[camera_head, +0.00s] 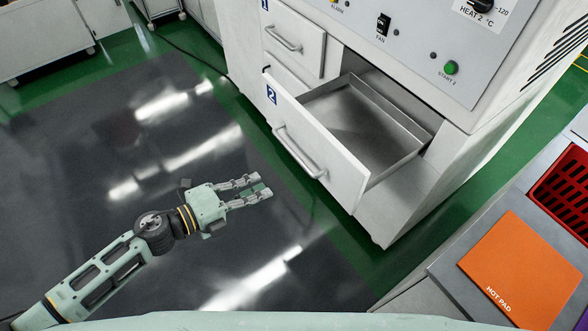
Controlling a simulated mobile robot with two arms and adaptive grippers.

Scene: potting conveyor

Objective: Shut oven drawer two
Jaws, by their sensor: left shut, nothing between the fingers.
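Oven drawer two (330,160) is pulled out of the white oven cabinet, marked with a blue label "2". Its metal tray inside shows and looks empty. A bar handle (299,152) runs along its white front. My left gripper (262,190) is left of and in front of the drawer front, apart from the handle. Its fingers are shut with nothing held. My right gripper is not in view.
Drawer one (293,40) sits closed above and to the left. The control panel (420,45) has a fan switch and a green start button. An orange hot pad (527,268) lies on a grey surface at lower right, near a red crate (566,190). The dark floor left of the drawer is clear.

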